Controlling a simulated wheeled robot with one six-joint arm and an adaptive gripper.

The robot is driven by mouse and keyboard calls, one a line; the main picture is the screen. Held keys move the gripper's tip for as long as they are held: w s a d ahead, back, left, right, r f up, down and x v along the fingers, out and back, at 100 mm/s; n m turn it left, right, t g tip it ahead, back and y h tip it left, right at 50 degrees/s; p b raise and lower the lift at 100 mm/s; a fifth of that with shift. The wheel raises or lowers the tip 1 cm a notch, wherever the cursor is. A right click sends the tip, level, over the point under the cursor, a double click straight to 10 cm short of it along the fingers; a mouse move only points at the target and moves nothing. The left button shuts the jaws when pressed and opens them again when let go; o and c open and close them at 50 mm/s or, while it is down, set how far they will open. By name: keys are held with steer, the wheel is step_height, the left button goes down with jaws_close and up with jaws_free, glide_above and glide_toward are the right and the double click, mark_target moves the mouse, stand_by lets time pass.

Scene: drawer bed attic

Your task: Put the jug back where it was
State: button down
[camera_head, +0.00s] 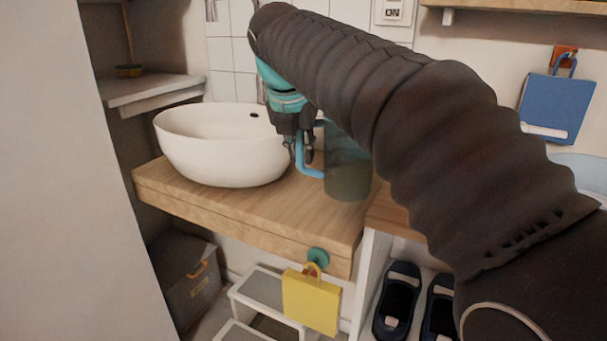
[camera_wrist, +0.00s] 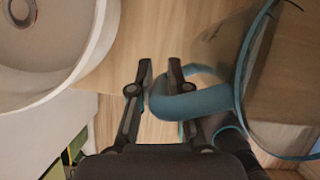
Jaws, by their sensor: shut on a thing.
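The jug (camera_head: 348,172) is a see-through, dark-tinted vessel with a light blue handle. It is upright at the right end of the wooden counter, right of the white basin; I cannot tell whether its base touches the wood. My gripper (camera_head: 299,152) points down and is shut on the jug's handle, on the jug's left side. In the wrist view, the fingers (camera_wrist: 160,68) are close together with the blue handle (camera_wrist: 190,104) between them, and the jug's clear body and blue rim (camera_wrist: 243,60) are at the right. My arm hides part of the jug's top.
The white basin (camera_head: 215,150) stands close left of my gripper. The wooden counter (camera_head: 300,218) has bare wood in front of the jug. A yellow bag-like item (camera_head: 311,300) hangs from a teal knob (camera_head: 318,257) on the counter front. A blue board (camera_head: 556,106) hangs on the right wall.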

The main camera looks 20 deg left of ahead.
mark_target(301, 169)
steer(key=shift+f+b, duration=0.5)
steer(key=shift+f, duration=1.5)
steer(key=c, duration=1.1)
jaws_free()
steer(key=p+v, duration=0.2)
steer(key=v, duration=1)
steer(key=shift+p, duration=0.4)
steer(key=shift+d, duration=0.1)
